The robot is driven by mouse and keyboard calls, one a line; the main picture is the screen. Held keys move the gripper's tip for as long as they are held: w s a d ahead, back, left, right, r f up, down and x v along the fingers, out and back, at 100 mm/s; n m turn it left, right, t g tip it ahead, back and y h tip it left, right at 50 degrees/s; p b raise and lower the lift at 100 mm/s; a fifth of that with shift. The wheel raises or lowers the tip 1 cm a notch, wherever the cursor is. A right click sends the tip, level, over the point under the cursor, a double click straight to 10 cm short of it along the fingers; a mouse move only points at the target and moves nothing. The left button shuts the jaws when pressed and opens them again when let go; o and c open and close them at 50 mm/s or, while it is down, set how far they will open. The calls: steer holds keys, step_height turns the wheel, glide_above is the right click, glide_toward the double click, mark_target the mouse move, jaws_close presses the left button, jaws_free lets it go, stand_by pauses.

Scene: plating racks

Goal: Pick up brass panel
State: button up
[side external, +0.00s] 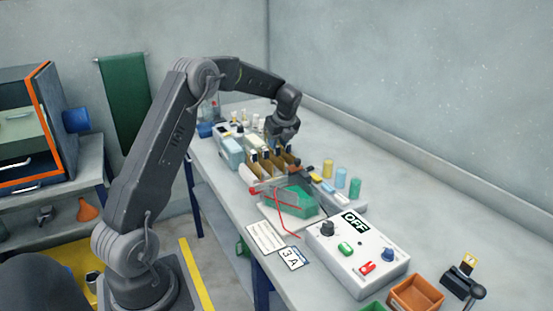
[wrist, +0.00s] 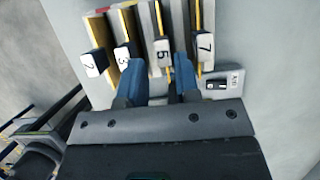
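Several upright panels stand in a rack (side external: 252,183) on the bench. In the side view, brass-coloured panels (side external: 266,168) show below my gripper (side external: 281,143). The wrist view shows numbered tags: 2 (wrist: 94,63), 3 (wrist: 123,57), 5 (wrist: 161,53) and 7 (wrist: 204,44). A brass-toned panel (wrist: 132,28) runs behind tag 3. My gripper (wrist: 158,72) is open, with its two blue fingers apart. In the wrist view tag 5 lies between the fingers, and the left finger is near tag 3. I cannot tell whether the fingers touch any panel.
A green tank (side external: 299,203) with a red wire is at the rack's near end. A control box (side external: 357,252) reading OFF stands nearer the camera. Coloured cylinders (side external: 341,177) stand to the right, and small bottles (side external: 238,122) behind.

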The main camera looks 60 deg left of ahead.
mark_target(275, 153)
steer(key=x, duration=0.5)
steer(key=shift+w+a+f, duration=0.1)
steer(key=shift+w+f, duration=0.05)
steer(key=shift+f, duration=0.15)
jaws_close()
